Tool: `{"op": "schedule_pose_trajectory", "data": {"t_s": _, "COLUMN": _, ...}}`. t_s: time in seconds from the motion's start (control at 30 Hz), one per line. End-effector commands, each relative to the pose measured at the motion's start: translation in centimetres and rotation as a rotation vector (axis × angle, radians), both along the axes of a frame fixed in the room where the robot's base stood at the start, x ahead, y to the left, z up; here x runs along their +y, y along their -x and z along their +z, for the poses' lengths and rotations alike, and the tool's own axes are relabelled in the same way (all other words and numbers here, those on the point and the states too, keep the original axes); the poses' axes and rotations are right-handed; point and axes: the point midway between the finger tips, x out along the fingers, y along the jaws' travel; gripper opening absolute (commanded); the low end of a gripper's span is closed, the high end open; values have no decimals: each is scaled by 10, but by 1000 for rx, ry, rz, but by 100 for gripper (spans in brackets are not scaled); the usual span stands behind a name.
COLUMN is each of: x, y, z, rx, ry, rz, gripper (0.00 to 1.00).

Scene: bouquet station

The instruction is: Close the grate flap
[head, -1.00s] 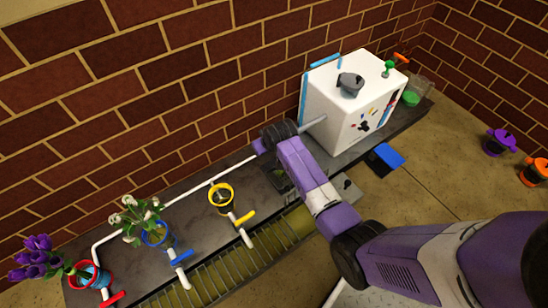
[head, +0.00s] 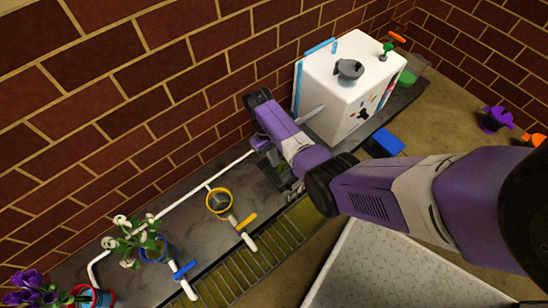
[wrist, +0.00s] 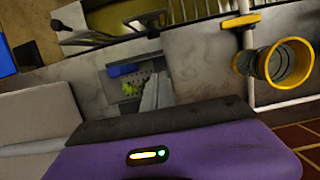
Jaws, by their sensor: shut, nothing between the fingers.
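My gripper (wrist: 155,92) shows in the wrist view as two pale grey fingers side by side, shut and empty, in front of a square recess (wrist: 112,92) in the dark counter. A blue piece (wrist: 124,69) and a small green piece lie in the recess. Beyond it, the ribbed yellow-green grate (wrist: 200,10) runs along the counter's front, with a framed opening and a dark knob-like part near the upper left. I cannot tell clearly which part is the flap. In the head view the grate (head: 240,262) shows, but my arm hides its right end.
A white box (head: 330,85) with a grey bowl-like top stands behind my arm. A yellow ring holder (head: 219,201) and yellow-handled pipe are left of my gripper, with flowers in blue and red holders farther left. A blue block (head: 385,143) lies to the right.

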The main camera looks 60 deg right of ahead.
Motion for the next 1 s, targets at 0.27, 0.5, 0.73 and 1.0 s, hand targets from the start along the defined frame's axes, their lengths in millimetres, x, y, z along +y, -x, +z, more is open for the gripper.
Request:
{"op": "schedule_pose_trajectory", "data": {"t_s": 0.27, "x": 4, "y": 15, "z": -61, "rx": 0, "ry": 0, "rz": -1, "gripper": 0}}
{"op": "schedule_pose_trajectory", "data": {"t_s": 0.5, "x": 12, "y": 39, "z": -61, "rx": -2, "ry": 1, "rz": -1, "gripper": 0}}
{"op": "schedule_pose_trajectory", "data": {"t_s": 0.73, "x": 15, "y": 52, "z": -60, "rx": -2, "ry": 1, "rz": -1, "gripper": 0}}
{"op": "schedule_pose_trajectory", "data": {"t_s": 1.0, "x": 16, "y": 54, "z": -59, "rx": -2, "ry": 1, "rz": -1, "gripper": 0}}
